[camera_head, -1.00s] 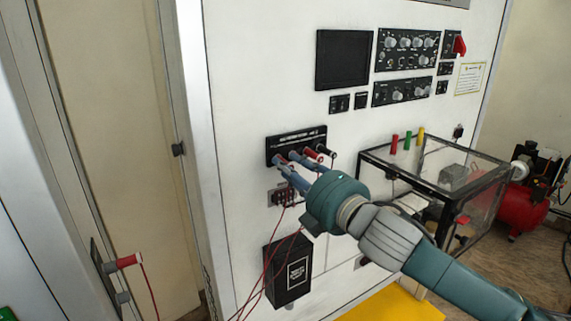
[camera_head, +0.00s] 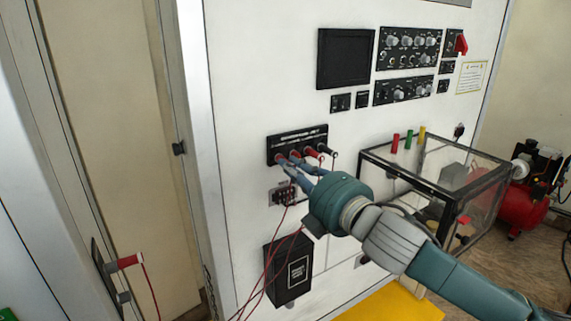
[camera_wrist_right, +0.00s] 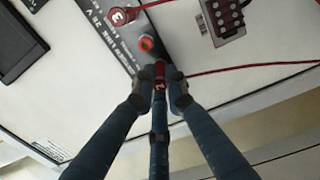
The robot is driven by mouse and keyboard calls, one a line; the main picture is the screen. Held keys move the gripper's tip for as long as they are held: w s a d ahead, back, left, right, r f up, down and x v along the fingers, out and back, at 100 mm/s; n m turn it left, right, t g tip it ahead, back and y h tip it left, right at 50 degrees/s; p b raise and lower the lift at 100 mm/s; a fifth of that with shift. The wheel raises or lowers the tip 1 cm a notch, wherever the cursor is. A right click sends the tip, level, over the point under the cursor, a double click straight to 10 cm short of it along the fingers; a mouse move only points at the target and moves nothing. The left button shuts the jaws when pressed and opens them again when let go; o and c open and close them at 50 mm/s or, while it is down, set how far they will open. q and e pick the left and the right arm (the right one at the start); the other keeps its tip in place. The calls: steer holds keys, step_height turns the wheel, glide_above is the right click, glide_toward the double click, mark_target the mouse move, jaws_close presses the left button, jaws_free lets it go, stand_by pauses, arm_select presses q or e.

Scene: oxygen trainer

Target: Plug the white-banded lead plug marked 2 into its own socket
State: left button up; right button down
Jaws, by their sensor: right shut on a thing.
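My right gripper (camera_wrist_right: 160,88) is shut on a red lead plug (camera_wrist_right: 159,80) with a pale mark, too small to read surely. In the head view, the right gripper (camera_head: 287,164) is at the lower left of the black socket panel (camera_head: 298,135). A red socket (camera_wrist_right: 146,43) shows just beyond the held plug in the wrist view and looks empty. I cannot tell whether the held plug touches the panel. A red plug marked 3 (camera_wrist_right: 123,15) stands farther along the panel. My left gripper is out of view.
A small terminal block (camera_head: 282,194) and a black box (camera_head: 289,270) are below the panel, with red leads hanging past them. A red plug (camera_head: 127,261) sits in a holder at the left. A clear black-framed case (camera_head: 440,180) stands at the right.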

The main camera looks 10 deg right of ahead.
steer(key=shift+v, duration=2.35)
steer(key=shift+a, duration=0.15)
